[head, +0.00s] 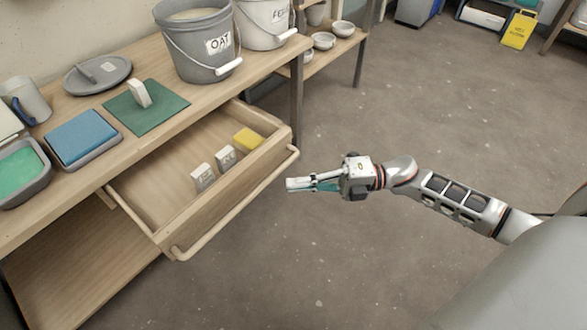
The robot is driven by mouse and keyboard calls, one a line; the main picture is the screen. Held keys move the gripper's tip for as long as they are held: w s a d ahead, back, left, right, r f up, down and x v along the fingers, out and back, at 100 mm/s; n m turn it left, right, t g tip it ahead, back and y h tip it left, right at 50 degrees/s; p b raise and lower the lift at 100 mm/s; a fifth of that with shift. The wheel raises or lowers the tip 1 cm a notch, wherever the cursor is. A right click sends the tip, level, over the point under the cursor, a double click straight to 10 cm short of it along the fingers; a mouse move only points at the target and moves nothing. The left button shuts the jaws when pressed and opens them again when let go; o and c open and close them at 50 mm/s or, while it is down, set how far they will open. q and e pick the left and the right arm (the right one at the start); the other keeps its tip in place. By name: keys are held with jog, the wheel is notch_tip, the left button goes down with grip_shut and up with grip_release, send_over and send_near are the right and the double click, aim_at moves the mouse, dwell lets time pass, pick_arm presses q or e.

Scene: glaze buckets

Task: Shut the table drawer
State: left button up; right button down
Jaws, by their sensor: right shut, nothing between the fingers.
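The wooden table drawer (213,214) is pulled well out from under the wooden table (120,92), with a long bar handle (238,207) along its front. Inside it lie two small white-grey boxes and a yellow block (247,140). My right gripper (291,185) is shut and empty. It is just to the right of the drawer's front near the handle's far end, apart from it in the picture. My left gripper is out of view.
On the tabletop stand a grey bucket (197,50) labelled OAT, a white bucket (264,22), a grey lid (97,74), a green mat (165,112), a blue sponge-like block (82,138) and a green-filled tray (22,172). Open floor (400,130) lies to the right.

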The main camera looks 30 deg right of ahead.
send_near(236, 180)
jog(key=s+a, duration=0.2)
jog(key=a, duration=0.2)
jog(key=w, duration=0.2)
jog(key=w+a+b, duration=0.1)
jog(key=shift+w+a, duration=0.15)
jog(key=shift+w, duration=0.25)
jog(key=shift+w+a+r, duration=0.1)
jog(key=shift+w, duration=0.15)
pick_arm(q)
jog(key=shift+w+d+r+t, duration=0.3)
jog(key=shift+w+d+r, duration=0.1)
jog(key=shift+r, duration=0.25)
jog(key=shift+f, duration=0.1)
pick_arm(e)
jog(key=shift+w, duration=0.1)
